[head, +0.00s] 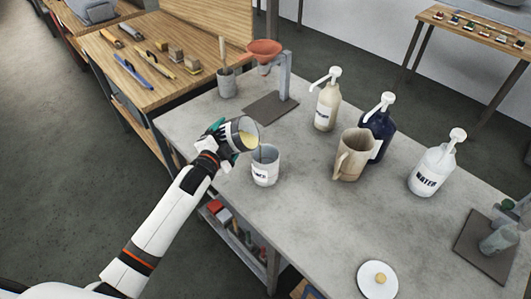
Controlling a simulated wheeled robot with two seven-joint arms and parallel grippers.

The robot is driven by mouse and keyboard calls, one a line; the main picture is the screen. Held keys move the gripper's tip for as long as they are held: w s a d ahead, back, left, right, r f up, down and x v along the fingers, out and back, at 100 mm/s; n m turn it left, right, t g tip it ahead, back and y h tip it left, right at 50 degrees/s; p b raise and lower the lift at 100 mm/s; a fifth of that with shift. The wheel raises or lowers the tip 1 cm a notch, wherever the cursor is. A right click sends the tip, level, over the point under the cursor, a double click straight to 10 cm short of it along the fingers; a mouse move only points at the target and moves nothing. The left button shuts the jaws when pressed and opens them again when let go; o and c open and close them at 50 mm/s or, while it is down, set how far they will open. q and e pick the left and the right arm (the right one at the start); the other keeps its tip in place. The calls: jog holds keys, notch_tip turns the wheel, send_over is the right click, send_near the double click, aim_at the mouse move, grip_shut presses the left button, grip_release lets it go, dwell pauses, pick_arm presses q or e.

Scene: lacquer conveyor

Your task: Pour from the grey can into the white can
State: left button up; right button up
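My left gripper (217,133) is shut around the grey can (229,140) and holds it above the table, tipped to the right. Yellowish liquid shows at the grey can's open mouth, which is close to the white can's rim at its upper left. The white can (265,174) stands upright on the grey table, with a dark-lettered label on its side. A thin yellowish streak shows at its mouth; I cannot tell clearly whether it is a falling stream. The level inside is hard to see. My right gripper is not in view.
A beige jug (351,156) and pump bottles, beige (326,108), dark blue (382,124) and white (432,172), stand to the right. A red funnel on a stand (286,76) and a grey cup (227,84) are behind. The table's front middle is clear beside a white dish (367,281).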

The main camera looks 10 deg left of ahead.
pick_arm(q)
jog(key=shift+d+r+m+p, duration=0.15)
jog(key=shift+r+m+p, duration=0.25)
jog(key=shift+r+m, duration=0.65)
dwell(2.1)
jog(key=shift+d+f+m+y, duration=0.1)
jog(key=shift+d+m+y, duration=0.3)
jog(key=shift+d+m, duration=0.15)
dwell(1.5)
